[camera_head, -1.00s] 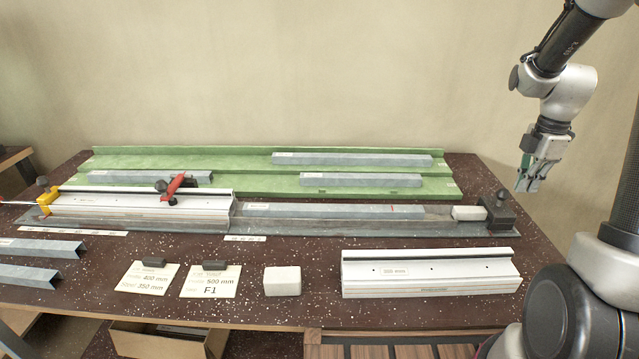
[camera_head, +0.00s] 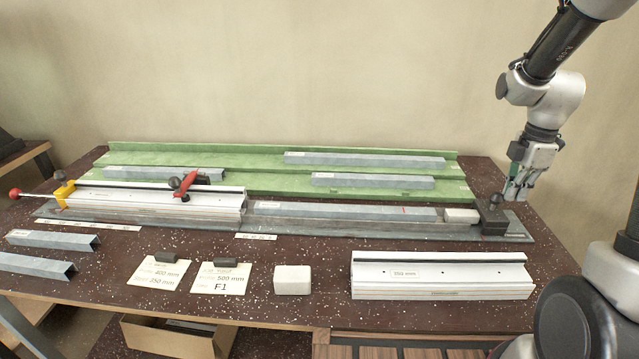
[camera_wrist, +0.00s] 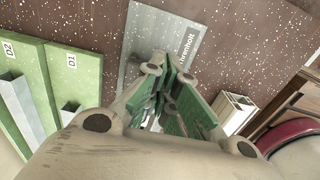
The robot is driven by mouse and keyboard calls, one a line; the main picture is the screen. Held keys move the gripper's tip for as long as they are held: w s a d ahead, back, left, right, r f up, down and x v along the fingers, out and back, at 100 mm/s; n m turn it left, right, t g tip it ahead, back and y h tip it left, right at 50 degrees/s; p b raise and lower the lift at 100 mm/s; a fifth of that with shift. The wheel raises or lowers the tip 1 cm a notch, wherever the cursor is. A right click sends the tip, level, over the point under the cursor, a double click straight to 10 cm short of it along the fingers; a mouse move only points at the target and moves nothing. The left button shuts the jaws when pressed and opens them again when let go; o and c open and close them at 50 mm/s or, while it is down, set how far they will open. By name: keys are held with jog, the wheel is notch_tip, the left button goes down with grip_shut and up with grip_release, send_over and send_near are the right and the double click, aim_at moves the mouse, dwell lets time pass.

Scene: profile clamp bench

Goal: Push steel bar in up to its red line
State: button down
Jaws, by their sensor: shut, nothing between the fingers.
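The steel bar (camera_head: 340,211) lies in the clamp bench's channel in the head view. Its left end meets the white clamp profile (camera_head: 150,203), and a thin red line shows near its right end. A small white block (camera_head: 461,216) sits at the bar's right end, against a dark stop (camera_head: 491,217) with a round black knob. My gripper (camera_head: 515,196) is shut and empty, just above and right of the stop. In the wrist view my gripper (camera_wrist: 178,100) points down over the grey base plate (camera_wrist: 165,40); the bar's red line does not show there.
A green rack (camera_head: 250,183) with several steel bars stands behind. A loose white profile (camera_head: 440,277), a white block (camera_head: 292,280) and two label cards (camera_head: 217,279) lie in front. A red-handled clamp (camera_head: 184,183) sits on the left profile. Two more bars (camera_head: 52,240) lie at left.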

jog(key=shift+a, duration=21.4)
jog(key=shift+d, duration=0.75)
notch_tip(320, 180, up, 7)
